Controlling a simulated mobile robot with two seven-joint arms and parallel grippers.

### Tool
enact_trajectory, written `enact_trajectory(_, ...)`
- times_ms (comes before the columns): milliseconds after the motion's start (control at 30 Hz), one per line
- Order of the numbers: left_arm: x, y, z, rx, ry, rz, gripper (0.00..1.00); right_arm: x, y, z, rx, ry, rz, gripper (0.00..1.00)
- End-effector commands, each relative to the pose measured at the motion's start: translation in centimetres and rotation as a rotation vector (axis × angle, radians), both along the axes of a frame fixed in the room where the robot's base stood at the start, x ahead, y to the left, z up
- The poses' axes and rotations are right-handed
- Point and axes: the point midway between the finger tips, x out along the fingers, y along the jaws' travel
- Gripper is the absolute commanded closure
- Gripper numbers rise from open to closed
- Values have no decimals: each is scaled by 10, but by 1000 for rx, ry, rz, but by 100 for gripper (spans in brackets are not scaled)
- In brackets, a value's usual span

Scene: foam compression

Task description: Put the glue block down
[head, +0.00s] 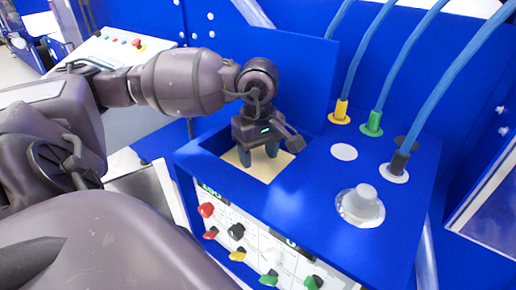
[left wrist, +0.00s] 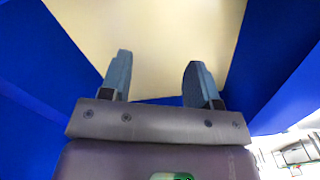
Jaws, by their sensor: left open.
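A pale cream surface (head: 263,173), which looks like the top of the glue block, lies inside the square recess of the blue machine. My left gripper (head: 258,156) points down into this recess, with its fingers over the cream surface. In the left wrist view the cream surface (left wrist: 165,25) fills the middle between blue walls. The two fingers of my left gripper (left wrist: 158,65) are wide apart there, with nothing gripped between them. I cannot tell whether the fingertips touch the cream surface. My right gripper is not in view.
The blue recess rim (head: 208,160) surrounds the left gripper closely, with a tall blue panel (head: 300,75) behind. To the right stand a grey knob (head: 361,203) and hoses with yellow (head: 340,112), green and dark fittings. Coloured knobs line the front panel (head: 255,245).

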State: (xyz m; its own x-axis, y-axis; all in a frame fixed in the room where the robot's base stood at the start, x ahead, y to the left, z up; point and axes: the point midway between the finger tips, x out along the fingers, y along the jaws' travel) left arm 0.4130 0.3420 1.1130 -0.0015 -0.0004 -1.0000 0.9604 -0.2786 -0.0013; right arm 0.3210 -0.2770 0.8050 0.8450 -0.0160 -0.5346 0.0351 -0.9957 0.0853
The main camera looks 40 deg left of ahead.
Motion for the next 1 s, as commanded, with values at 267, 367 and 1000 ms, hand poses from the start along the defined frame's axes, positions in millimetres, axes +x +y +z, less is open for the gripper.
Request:
enact_trajectory(267,1,1,35,2,-6,0,44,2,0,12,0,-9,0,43)
enact_trajectory(367,1,1,55,3,-5,0,44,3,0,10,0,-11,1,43)
enact_trajectory(1000,0,0,130,0,0,1,44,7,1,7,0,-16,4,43)
